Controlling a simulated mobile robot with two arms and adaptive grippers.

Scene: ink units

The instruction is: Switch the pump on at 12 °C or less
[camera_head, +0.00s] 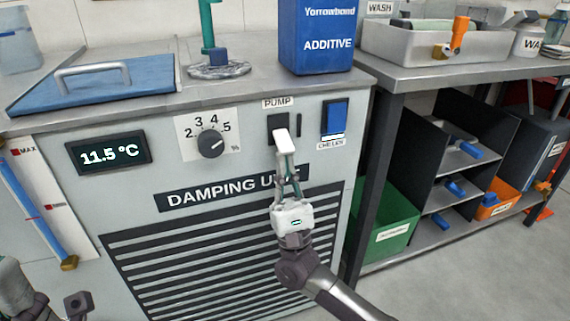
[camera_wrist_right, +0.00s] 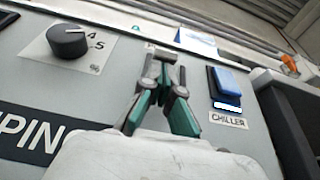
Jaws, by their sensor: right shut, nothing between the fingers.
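The temperature display (camera_head: 108,153) on the damping unit reads 11.5 °C. The dark pump switch (camera_head: 278,124) sits under the PUMP label (camera_head: 278,103), with a narrow dark strip (camera_head: 298,124) to its right. My right gripper (camera_head: 284,145) is shut and empty, its fingertips in front of the lower part of the pump switch. I cannot tell whether they touch it. In the right wrist view the fingers (camera_wrist_right: 162,58) cover the pump switch. My left gripper is not in view; only parts of my left arm show at the lower left.
The blue chiller switch (camera_head: 335,116) is close to the right of the pump switch, with a lit bar below it. A dial (camera_head: 210,143) is to the left. A blue additive container (camera_head: 317,36) and a blue lid (camera_head: 97,82) are on top of the unit.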

